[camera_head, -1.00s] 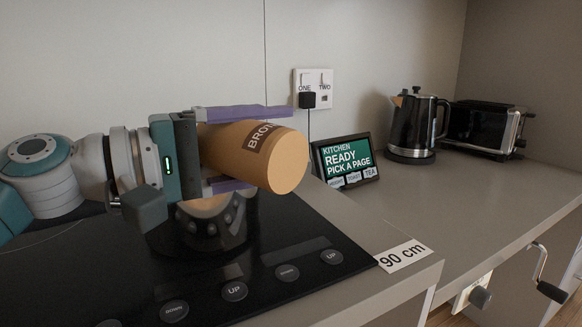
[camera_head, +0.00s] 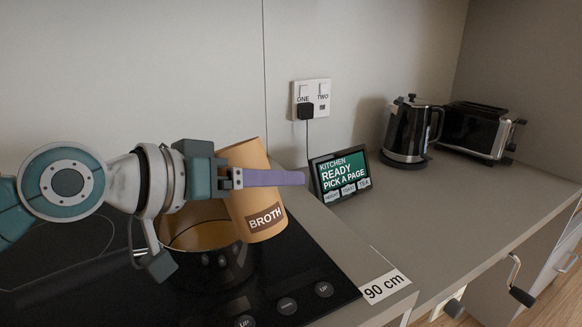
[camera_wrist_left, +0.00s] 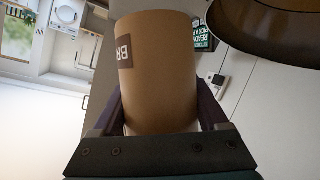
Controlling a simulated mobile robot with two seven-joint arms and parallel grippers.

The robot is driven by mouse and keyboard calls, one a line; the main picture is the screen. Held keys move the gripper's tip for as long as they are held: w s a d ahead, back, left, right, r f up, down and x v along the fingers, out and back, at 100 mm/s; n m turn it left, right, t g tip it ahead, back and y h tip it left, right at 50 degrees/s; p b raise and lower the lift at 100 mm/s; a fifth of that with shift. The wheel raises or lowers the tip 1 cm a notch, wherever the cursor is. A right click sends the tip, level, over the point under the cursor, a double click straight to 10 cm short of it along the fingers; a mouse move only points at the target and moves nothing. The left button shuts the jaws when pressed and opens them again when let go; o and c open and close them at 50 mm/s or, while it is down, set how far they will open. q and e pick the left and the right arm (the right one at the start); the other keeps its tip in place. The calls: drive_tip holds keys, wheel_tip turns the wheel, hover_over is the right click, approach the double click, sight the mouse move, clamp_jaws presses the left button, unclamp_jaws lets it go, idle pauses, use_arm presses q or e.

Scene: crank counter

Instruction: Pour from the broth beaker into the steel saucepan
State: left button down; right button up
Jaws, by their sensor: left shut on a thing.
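The broth beaker (camera_head: 248,160) is tan-orange with a brown BROTH label. My left gripper (camera_head: 283,178) is shut on it, one purple finger showing across its side. The beaker leans with its top to the left, at the right side of the saucepan (camera_head: 215,272); whether it touches the rim I cannot tell. Its mouth and contents are hidden. The saucepan looks dark, with orange-brown content inside. In the left wrist view the beaker (camera_wrist_left: 160,70) sits between both fingers, and the dark pan (camera_wrist_left: 270,30) shows at upper right. My right gripper is not in view.
The saucepan stands on a black hob (camera_head: 330,270) with round buttons, its handle (camera_head: 75,275) pointing left. A kitchen screen (camera_head: 341,178), a kettle (camera_head: 408,132) and a toaster (camera_head: 478,130) stand along the wall. The counter (camera_head: 440,210) right of the hob is clear.

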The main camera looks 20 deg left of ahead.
sight(258, 157)
use_arm(q)
drive_tip(key=shift+a+r+m+y+p, duration=0.2)
drive_tip(key=shift+a+m+y+p, duration=0.2)
drive_tip(key=shift+m+y+p, duration=0.45)
drive_tip(key=shift+w+f+b, duration=0.1)
drive_tip(key=shift+f+b, duration=0.05)
drive_tip(key=shift+b, duration=0.2)
wheel_tip(258, 157, up, 3)
drive_tip(key=p, duration=0.3)
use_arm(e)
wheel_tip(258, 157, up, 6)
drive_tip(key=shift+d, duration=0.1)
